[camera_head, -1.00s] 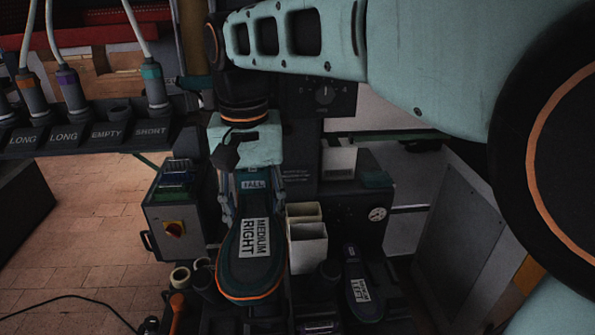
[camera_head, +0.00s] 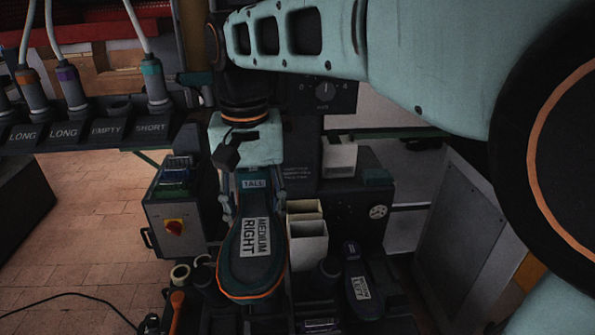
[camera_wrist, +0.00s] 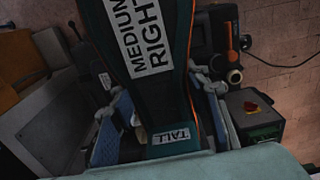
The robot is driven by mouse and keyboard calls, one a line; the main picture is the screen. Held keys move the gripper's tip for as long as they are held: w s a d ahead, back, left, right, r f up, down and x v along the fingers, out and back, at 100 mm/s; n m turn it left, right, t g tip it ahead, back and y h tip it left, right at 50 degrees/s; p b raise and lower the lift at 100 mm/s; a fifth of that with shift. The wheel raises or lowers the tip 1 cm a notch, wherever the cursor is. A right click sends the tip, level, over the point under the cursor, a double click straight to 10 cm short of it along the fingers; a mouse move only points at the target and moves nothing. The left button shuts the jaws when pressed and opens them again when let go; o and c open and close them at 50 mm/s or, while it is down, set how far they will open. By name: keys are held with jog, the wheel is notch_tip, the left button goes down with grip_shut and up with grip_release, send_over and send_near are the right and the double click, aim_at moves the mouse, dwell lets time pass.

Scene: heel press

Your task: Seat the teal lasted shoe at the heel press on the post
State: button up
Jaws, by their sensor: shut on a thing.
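The teal lasted shoe (camera_head: 249,272) shows sole up in the head view, with a MEDIUM RIGHT label on the sole and a TALL label at the heel end. An orange line runs round its toe edge. My gripper (camera_head: 252,205) is shut on the shoe near the heel. In the wrist view the shoe (camera_wrist: 163,85) runs up out of the picture between the two fingers (camera_wrist: 165,112). The post and the contact under the shoe are hidden, so I cannot tell whether it is seated.
A second shoe (camera_head: 361,283) with a label lies at the lower right. White bins (camera_head: 308,247) stand right beside the held shoe. A control box (camera_head: 173,228) with a red knob stands at left. A rack (camera_head: 88,132) labelled LONG, EMPTY and SHORT is at upper left.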

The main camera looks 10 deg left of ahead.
jog(key=shift+f, duration=0.3)
jog(key=o, duration=1.5)
jog(key=shift+f, duration=0.1)
notch_tip(320, 180, up, 12)
jog(key=shift+r, duration=0.1)
